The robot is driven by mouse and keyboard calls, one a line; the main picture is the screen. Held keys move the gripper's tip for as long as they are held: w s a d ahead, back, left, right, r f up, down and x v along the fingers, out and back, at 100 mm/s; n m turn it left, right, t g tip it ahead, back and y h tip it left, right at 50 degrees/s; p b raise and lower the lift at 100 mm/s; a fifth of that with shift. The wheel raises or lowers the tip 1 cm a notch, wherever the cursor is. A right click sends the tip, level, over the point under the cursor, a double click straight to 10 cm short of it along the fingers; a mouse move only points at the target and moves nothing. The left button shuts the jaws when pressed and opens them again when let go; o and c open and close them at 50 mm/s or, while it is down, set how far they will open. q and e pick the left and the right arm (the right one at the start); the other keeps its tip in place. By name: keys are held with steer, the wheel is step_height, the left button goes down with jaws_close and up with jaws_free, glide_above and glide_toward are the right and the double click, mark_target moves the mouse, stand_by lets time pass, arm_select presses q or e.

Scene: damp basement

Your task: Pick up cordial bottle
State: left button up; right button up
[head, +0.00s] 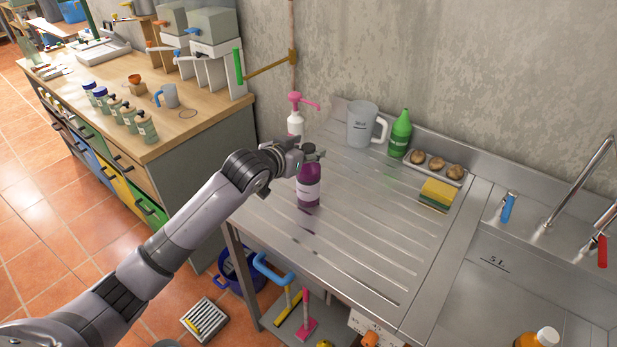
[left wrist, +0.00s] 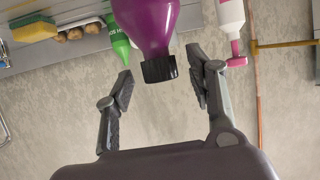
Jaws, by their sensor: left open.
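The cordial bottle (head: 308,184) is purple with a pale label and a dark cap, and stands upright on the steel draining board (head: 345,240). My left gripper (head: 305,152) is at the height of the bottle's neck and cap in the head view. In the left wrist view the purple bottle (left wrist: 148,25) hangs upside down in the picture, its black cap between the fingers of my left gripper (left wrist: 160,90). The fingers are open, with gaps visible on both sides of the cap. My right gripper is not in view.
A white bottle with a pink pump (head: 296,118) stands close behind the gripper. A clear jug (head: 362,125), a green bottle (head: 400,134), a tray of brown round items (head: 437,167) and a sponge (head: 438,194) are further right. The board's front is clear.

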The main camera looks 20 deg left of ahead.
arm_select(q)
steer(key=shift+x, duration=0.8)
jaws_close()
stand_by(0.5)
